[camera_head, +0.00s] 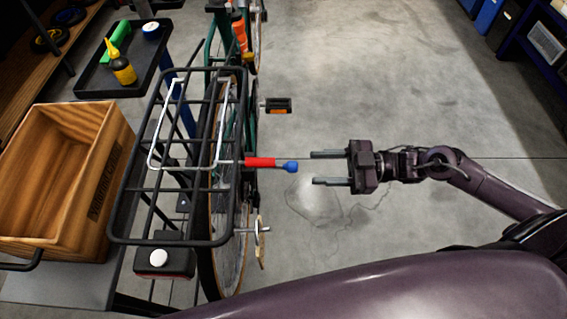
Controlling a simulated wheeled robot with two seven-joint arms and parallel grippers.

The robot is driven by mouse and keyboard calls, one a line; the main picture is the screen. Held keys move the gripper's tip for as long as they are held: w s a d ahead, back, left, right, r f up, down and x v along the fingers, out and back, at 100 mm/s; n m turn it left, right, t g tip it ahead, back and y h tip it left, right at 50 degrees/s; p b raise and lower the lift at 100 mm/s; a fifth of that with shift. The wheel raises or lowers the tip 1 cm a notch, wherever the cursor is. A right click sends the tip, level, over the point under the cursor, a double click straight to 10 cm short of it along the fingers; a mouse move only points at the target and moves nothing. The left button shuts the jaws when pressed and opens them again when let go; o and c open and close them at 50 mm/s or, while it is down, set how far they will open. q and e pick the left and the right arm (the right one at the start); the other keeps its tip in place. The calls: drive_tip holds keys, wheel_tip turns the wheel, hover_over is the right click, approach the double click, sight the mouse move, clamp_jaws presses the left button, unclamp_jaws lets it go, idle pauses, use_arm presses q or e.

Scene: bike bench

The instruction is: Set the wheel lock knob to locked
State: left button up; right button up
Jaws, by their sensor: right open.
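A bicycle with a black wire rear rack (118,232) stands left of centre. A red handle with a blue tip (290,166) sticks out to the right from the rack's side, over the rear wheel (238,262). A small silver and tan fitting (261,236) sits beside the wheel, lower down. No marking shows which of these is the wheel lock knob, or its setting. My right gripper (313,168) is open and empty. Its fingers point left, a short gap right of the blue tip. My left gripper is out of view.
A wooden crate (112,165) stands left of the rack. A black box with a white button (158,259) is below the rack. A dark tray (92,84) holds a yellow bottle (123,70). A pedal (277,105) juts out right.

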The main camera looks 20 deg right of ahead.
sight(292, 167)
drive_tip(key=x, duration=0.7)
drive_tip(key=shift+f, duration=0.1)
drive_tip(key=shift+w, duration=0.1)
drive_tip(key=shift+c, duration=0.5)
clamp_jaws()
